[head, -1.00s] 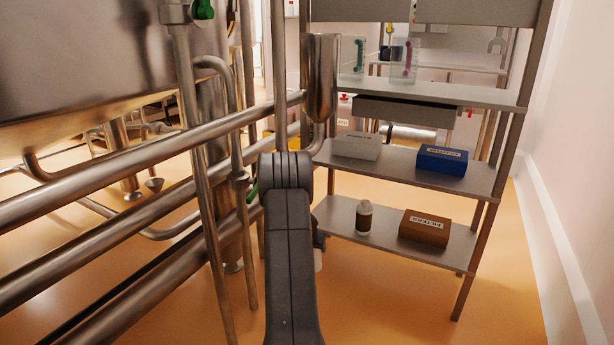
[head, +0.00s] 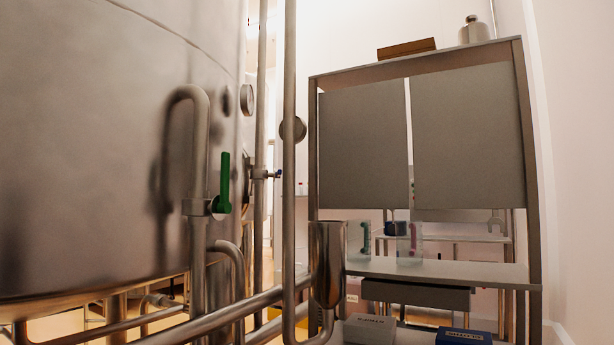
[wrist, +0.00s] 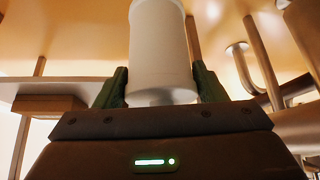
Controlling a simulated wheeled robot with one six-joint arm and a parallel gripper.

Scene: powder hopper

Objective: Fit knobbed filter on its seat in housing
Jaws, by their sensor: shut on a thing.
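My gripper (wrist: 160,90) shows only in the wrist view. Its green fingers are shut on a white cylindrical filter (wrist: 158,45), one finger at each side of its near end. In the head view, a steel cylindrical housing (head: 327,265) stands on the pipework left of the shelf rack. Its inside and seat are not visible. My gripper and the filter are outside the head view.
A large steel tank (head: 100,150) with pipes and a green valve handle (head: 224,183) fills the left. A metal rack (head: 525,150) stands at right, with clear containers (head: 409,243), a grey box (head: 369,329) and a blue box (head: 463,337). A wall bounds the right side.

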